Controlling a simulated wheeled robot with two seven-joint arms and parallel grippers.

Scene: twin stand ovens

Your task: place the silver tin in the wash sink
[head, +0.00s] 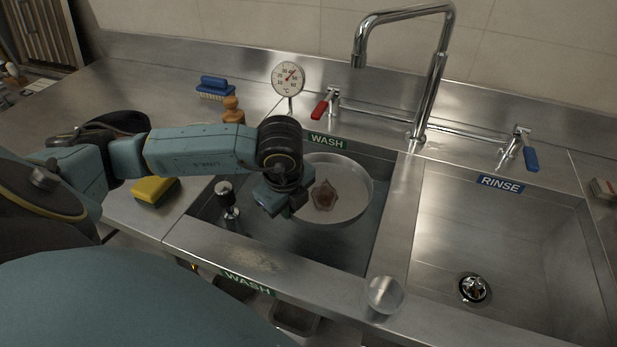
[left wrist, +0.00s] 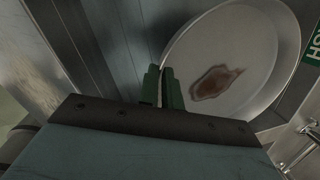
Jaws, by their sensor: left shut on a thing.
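The silver tin (head: 352,202) is a wide, shallow round pan with a brown stain inside its base. In the head view it appears within the opening of the wash sink (head: 335,252), tilted; I cannot tell whether it touches the sink bottom. My left gripper (head: 291,208) is shut on the tin's left rim. In the left wrist view the green fingers (left wrist: 161,88) meet the rim of the tin (left wrist: 258,42). My left wrist hides part of the sink's left side. My right gripper is not in view.
A tall faucet (head: 430,85) rises behind. The rinse sink (head: 445,240) to the right is empty. A small clear or metal cup (head: 384,295) stands on the front ledge. A yellow sponge (head: 155,191) lies left.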

